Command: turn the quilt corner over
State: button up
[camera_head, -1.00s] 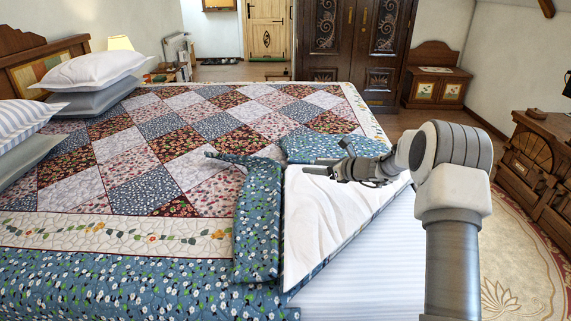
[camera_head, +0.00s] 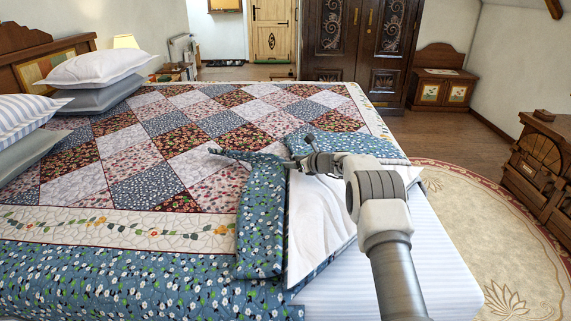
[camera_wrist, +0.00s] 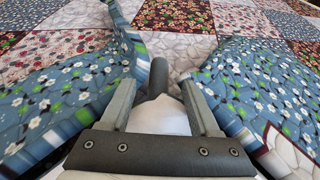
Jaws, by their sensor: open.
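The patchwork quilt (camera_head: 150,150) covers most of the bed. Its near right corner is folded back, showing the white underside (camera_head: 312,222) and flaps of blue floral border (camera_head: 262,215). The folded blue border also shows on both sides in the wrist view (camera_wrist: 245,80). My gripper (camera_head: 305,158) is open over the folded-back part, between the two blue flaps. In the wrist view my gripper (camera_wrist: 163,95) has its fingers apart, with white cloth and a dark rounded shape between them. I cannot tell whether the fingers touch the cloth.
A striped white sheet (camera_head: 430,265) lies bare at the bed's near right corner. Pillows (camera_head: 95,70) are at the left. A round rug (camera_head: 480,225) and a carved wooden chest (camera_head: 545,160) are at the right. A dark armoire (camera_head: 355,50) stands behind.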

jog(key=shift+x, duration=1.05)
grip_shut()
dwell(0.9)
